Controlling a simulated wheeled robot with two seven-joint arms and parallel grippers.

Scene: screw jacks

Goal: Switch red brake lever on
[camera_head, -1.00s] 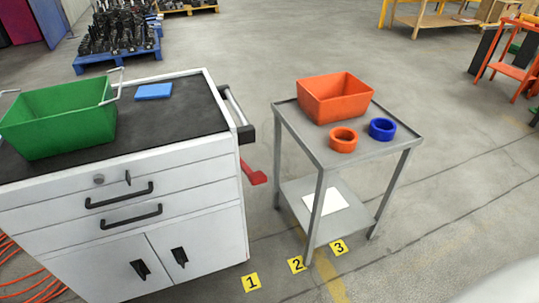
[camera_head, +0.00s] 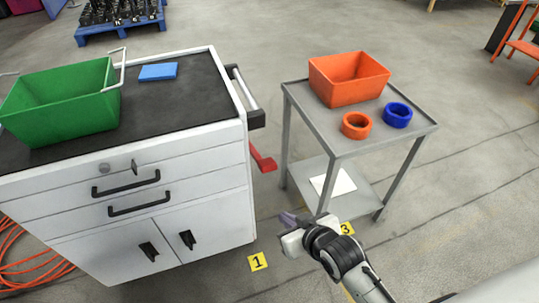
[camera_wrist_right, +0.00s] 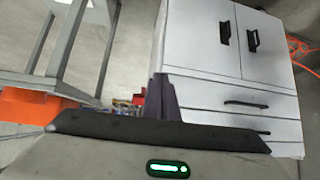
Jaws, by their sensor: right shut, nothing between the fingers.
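The red brake lever (camera_head: 262,160) sticks out from the right side of the white cabinet (camera_head: 180,182), below the push handle, and slants down to the right. My right gripper (camera_head: 288,217) is low in front of the gap between the cabinet and the grey table, below the lever and apart from it. Its fingers are shut and empty. They also show in the right wrist view (camera_wrist_right: 163,97), pointing toward the cabinet and table, and I cannot make out the lever there. My left gripper is not in view.
The grey side table (camera_head: 419,125) stands right of the cabinet, with an orange bin (camera_head: 348,83), an orange ring (camera_head: 356,126) and a blue ring (camera_head: 398,115) on it. A green bin (camera_head: 60,105) sits on the cabinet. A narrow floor gap separates cabinet and table.

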